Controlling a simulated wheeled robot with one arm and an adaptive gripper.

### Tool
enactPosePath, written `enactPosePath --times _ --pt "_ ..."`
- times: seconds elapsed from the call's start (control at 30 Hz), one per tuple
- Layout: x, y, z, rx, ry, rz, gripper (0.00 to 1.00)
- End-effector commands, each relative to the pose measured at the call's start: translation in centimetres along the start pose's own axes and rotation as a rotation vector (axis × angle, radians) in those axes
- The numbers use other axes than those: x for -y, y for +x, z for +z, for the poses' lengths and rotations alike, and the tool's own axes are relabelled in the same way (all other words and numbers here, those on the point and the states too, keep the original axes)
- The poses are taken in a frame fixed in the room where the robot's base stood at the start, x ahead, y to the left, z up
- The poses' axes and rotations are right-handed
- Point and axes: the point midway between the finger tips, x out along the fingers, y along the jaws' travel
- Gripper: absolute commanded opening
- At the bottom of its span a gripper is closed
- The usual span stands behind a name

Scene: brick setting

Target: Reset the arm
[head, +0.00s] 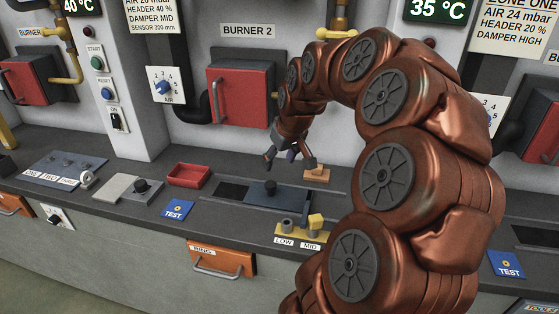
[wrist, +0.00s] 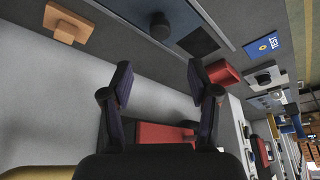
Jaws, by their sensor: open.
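My arm is copper-coloured and arches from the lower right of the head view towards the counter. My gripper (head: 289,162) hangs over the back of the counter, below the Burner 2 panel, with its fingers spread and nothing between them. In the wrist view my gripper (wrist: 157,83) shows two dark fingers standing wide apart, with only grey surface between them. An orange-tan block with a knob (head: 317,174) is just right of the gripper in the head view; it also shows at the wrist view's upper left (wrist: 67,25).
A blue-grey slider plate with a knob (head: 275,195) lies below the gripper. A red tray (head: 188,175) stands to its left. A yellow block (head: 316,221) sits by the LOW/MID plate in front. A red burner door (head: 241,94) is behind. A blue TEST card (head: 177,210) lies on the counter.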

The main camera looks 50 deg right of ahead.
Motion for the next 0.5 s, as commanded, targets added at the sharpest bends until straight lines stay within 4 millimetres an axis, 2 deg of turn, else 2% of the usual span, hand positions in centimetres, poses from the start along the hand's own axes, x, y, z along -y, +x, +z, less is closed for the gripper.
enactPosePath --times 0.37,0.47,0.5 --pt "0.1 0.0 0.0 0.000 -0.001 0.000 0.60" --pt "1.2 -0.1 0.2 0.010 -0.014 -0.008 0.60" --pt "2.2 -0.2 0.4 0.021 -0.025 -0.015 0.60"
